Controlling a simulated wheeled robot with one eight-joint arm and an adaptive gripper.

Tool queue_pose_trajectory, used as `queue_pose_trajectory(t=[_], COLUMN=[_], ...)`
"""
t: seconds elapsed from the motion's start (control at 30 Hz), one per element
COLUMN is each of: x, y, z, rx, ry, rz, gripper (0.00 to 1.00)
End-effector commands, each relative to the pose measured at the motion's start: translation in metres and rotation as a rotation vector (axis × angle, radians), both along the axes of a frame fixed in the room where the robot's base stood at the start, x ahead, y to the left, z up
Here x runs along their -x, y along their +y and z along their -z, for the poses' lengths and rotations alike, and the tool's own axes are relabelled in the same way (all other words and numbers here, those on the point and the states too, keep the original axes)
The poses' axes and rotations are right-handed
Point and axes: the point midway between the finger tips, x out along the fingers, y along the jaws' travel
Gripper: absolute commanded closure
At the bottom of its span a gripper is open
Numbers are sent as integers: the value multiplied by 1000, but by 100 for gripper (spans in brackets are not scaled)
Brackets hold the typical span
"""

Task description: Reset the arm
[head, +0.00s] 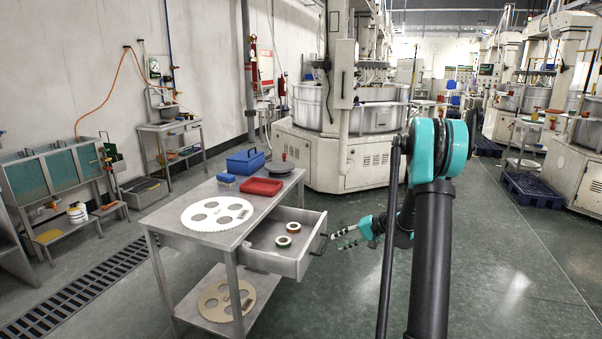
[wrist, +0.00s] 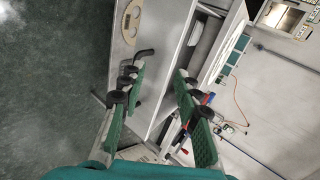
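My gripper (head: 340,238) hangs in front of the metal table, just right of the open drawer (head: 290,262) and close to its black handle (head: 319,245). In the wrist view my gripper (wrist: 161,78) has its two green-padded fingers spread with nothing between them. The dark handle (wrist: 145,53) shows beyond the left fingertip there; I cannot tell the exact gap. My teal and black arm reaches out from the right side of the head view.
The table (head: 178,229) bears a white toothed disc (head: 217,214), red tray (head: 261,187), blue toolbox (head: 245,161) and blue brush (head: 226,178). Two small rings (head: 283,241) lie in the drawer. A beige disc (head: 226,300) lies on the lower shelf. Floor right of the table is clear.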

Motion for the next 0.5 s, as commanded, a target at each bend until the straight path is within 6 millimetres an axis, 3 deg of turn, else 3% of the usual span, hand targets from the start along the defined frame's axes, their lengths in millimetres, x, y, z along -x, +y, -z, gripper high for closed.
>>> queue_pose_trajectory(t=[0.2, 0.5], x=[62, 158], y=[16, 19], z=[-24, -39], rx=[177, 423], ry=[9, -3], rz=[-10, -30], gripper=[67, 67])
